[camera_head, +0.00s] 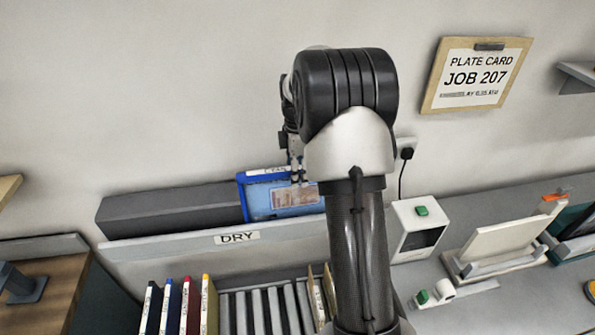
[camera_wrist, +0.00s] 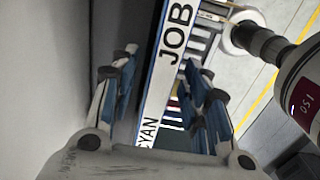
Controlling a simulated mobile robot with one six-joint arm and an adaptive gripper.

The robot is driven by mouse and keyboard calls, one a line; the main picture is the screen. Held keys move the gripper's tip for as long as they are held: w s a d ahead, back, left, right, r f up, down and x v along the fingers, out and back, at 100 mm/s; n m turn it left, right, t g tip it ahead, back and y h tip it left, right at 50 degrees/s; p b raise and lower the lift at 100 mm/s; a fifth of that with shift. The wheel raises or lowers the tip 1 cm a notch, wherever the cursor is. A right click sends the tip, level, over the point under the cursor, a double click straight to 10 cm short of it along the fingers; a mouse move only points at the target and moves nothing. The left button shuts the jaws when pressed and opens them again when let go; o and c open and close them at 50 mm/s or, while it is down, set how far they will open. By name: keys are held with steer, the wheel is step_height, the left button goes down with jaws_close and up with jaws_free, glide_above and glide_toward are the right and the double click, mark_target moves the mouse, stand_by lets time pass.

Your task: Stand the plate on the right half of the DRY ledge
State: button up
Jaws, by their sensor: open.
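The plate (camera_head: 258,201) is a blue-framed panel with a light blue face and a white top strip reading CYAN. In the head view it stands on the DRY ledge (camera_head: 160,247), to the right of the DRY label, leaning back slightly. My gripper (camera_head: 295,172) is over the plate's top edge, partly hidden by my arm. In the wrist view the plate's lettered edge (camera_wrist: 168,75) runs between my open fingers (camera_wrist: 160,82), with a visible gap on each side. The ledge's right end is hidden behind my arm.
A dark grey block (camera_head: 165,209) lies along the wall behind the ledge's left part. Below is a rack (camera_head: 265,308) with several coloured-tipped plates at its left. A white box with a green button (camera_head: 413,228) stands to the right. A job card (camera_head: 476,75) hangs on the wall.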

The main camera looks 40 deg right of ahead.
step_height(320, 180, up, 12)
stand_by(0.6)
steer(key=shift+s+r, duration=0.1)
step_height(320, 180, up, 5)
steer(key=p, duration=0.5)
